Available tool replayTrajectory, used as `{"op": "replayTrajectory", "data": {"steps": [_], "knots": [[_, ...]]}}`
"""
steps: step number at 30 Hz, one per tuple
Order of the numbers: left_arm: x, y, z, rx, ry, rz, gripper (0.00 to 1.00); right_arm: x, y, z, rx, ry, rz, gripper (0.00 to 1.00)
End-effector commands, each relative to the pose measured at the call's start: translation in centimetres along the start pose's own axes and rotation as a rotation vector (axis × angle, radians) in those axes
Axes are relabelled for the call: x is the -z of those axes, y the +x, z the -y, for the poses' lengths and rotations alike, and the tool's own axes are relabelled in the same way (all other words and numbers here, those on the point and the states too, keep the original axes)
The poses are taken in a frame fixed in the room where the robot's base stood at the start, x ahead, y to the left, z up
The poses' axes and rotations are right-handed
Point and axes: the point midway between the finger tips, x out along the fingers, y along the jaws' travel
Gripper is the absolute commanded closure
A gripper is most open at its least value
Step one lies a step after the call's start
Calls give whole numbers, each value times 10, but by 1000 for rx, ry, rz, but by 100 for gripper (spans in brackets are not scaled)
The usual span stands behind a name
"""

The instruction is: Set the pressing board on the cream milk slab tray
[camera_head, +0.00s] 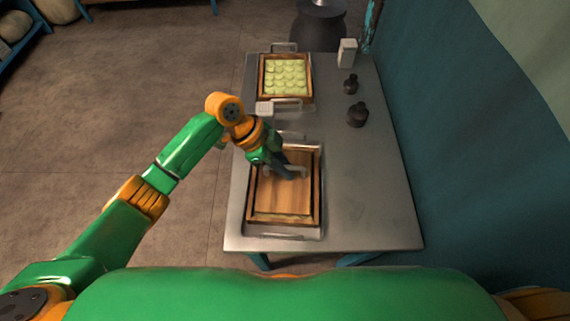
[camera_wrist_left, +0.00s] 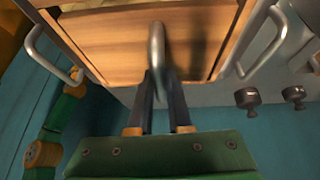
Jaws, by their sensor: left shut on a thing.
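The pressing board (camera_head: 284,199) is a flat wooden board with a metal handle on top. It lies within the wooden frame of the near tray (camera_head: 249,205), and a thin pale strip shows along its near edge. I cannot tell whether it rests fully flat. My left gripper (camera_head: 290,172) is shut on the board's handle from above. In the left wrist view the metal handle (camera_wrist_left: 156,50) stands between the two dark fingers, with the wooden board (camera_wrist_left: 205,35) behind it. Most of the near tray's contents are hidden under the board. My right gripper is not in view.
A second wooden tray (camera_head: 261,80) with pale green rounds stands at the far end of the metal table (camera_head: 370,195). Two dark weights (camera_head: 357,114) and a small pale box (camera_head: 347,52) stand at the right. A teal wall borders the table's right side.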

Motion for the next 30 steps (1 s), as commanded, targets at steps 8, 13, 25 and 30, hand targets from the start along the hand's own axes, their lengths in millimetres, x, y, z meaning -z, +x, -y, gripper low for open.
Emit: {"op": "replayTrajectory", "data": {"steps": [8, 13, 25, 30], "knots": [[0, 0, 0, 1, 0, -1, 100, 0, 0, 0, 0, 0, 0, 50], [0, 1, 0, 0, 0, -1, 100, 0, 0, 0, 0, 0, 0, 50], [-1, 2, 0, 0, 0, -1, 48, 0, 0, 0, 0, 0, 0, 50], [-2, 2, 0, 0, -1, 0, 34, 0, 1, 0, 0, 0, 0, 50]]}}
